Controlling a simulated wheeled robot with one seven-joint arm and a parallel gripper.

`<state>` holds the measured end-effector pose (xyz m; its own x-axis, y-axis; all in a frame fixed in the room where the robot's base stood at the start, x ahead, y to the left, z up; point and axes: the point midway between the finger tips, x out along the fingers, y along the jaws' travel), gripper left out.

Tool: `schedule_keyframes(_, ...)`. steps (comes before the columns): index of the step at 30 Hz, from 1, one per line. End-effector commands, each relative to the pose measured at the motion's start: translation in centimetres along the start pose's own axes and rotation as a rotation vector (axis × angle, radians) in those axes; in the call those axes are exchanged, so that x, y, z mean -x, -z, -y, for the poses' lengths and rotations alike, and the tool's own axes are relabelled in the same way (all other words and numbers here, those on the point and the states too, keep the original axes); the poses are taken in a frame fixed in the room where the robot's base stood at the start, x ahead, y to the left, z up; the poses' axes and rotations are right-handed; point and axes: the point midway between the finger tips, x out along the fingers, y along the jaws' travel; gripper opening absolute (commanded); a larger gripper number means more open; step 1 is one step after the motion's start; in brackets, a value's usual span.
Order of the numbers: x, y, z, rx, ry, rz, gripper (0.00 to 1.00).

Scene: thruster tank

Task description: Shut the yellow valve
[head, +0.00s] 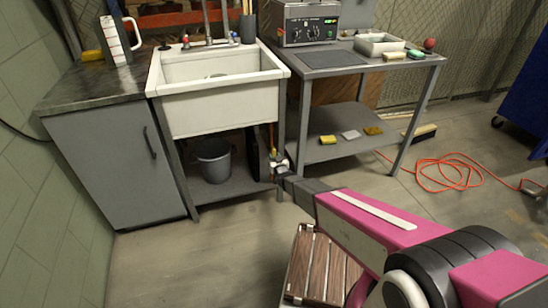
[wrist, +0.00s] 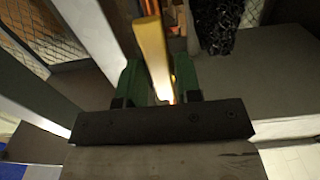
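The yellow valve handle (wrist: 153,52) is a long flat bar in the wrist view. It runs between the two green fingers of my gripper (wrist: 160,82), slightly tilted. The fingers are apart, one on each side of the bar, with a narrow gap showing at the right finger; contact at the left finger is unclear. In the head view my gripper (head: 278,164) reaches under the sink's right side, by an upright orange pipe. A small yellow part of the valve (head: 274,153) shows there, mostly hidden by the gripper.
The white sink (head: 218,105) stands above, with a grey bucket (head: 213,160) on the shelf below. A steel table (head: 335,73) with a lower shelf is close on the right. An orange cable (head: 455,170) lies on the floor.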

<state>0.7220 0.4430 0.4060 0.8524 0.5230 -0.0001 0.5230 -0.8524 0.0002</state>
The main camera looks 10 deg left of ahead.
Motion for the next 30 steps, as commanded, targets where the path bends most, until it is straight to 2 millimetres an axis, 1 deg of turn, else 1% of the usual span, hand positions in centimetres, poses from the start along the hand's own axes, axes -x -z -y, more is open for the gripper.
schedule_keyframes(1,-0.65,-0.08,0.00,0.000,0.000,-0.001,0.32)
schedule_keyframes(3,-1.00,-0.02,0.00,0.000,0.000,-0.001,0.32)
schedule_keyframes(11,-1.06,0.05,-0.01,0.000,0.000,0.000,0.32)
schedule_keyframes(14,-1.05,0.05,-0.01,0.000,0.000,0.000,0.03)
schedule_keyframes(15,-1.05,0.05,-0.01,0.000,0.000,0.000,0.00)
schedule_keyframes(23,-1.03,0.05,0.05,-0.015,0.000,0.000,0.00)
schedule_keyframes(30,-1.02,0.07,0.41,-0.112,0.001,0.000,0.00)
